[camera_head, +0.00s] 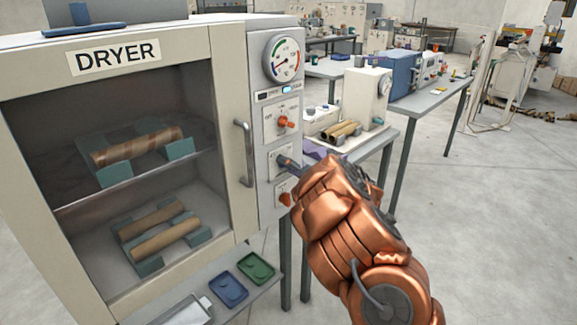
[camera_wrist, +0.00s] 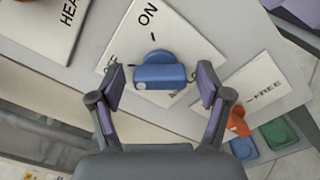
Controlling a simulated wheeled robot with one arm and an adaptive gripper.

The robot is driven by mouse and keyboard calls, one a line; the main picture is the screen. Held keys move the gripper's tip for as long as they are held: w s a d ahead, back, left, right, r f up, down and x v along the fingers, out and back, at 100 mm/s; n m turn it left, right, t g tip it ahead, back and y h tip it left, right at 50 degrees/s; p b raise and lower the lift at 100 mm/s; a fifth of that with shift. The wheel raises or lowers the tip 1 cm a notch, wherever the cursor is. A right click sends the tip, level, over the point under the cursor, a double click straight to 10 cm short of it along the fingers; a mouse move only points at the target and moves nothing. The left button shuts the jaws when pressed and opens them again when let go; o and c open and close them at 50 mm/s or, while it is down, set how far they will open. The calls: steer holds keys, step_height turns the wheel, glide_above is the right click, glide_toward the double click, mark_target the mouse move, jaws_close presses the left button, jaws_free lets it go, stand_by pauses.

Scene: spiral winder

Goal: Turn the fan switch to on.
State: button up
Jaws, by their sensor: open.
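The fan switch is a blue knob (camera_wrist: 160,72) on a white label plate (camera_wrist: 190,38) in the wrist view. "ON" is printed on the plate above it; other lettering at the left and below is partly covered. The knob's bar lies roughly across the picture, with a small pale mark at its lower left, away from "ON". My gripper (camera_wrist: 161,88) is open, one finger on each side of the knob, with small gaps showing. In the head view my gripper (camera_head: 290,164) is at the middle plate of the dryer's control panel and mostly hides the knob.
The dryer (camera_head: 228,120) has an orange knob above (camera_head: 286,122) and another below (camera_head: 285,198), close to my gripper. A door handle (camera_head: 243,153) stands out at the left. Blue (camera_head: 228,291) and green (camera_head: 256,268) trays lie below. Open floor is at the right.

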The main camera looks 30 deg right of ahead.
steer(key=shift+c, duration=0.2)
steer(key=c, duration=1.1)
steer(key=shift+f+m, duration=0.1)
steer(key=shift+m, duration=0.2)
steer(key=m+b, duration=0.1)
steer(key=m, duration=0.2)
steer(key=shift+b, duration=0.35)
steer(key=m, duration=0.5)
steer(key=m+p, duration=0.1)
steer(key=m, duration=0.2)
steer(key=shift+r, duration=0.25)
steer(key=m+p, duration=0.2)
steer(key=m, duration=0.2)
steer(key=shift+f, duration=0.15)
steer(key=shift+m, duration=0.3)
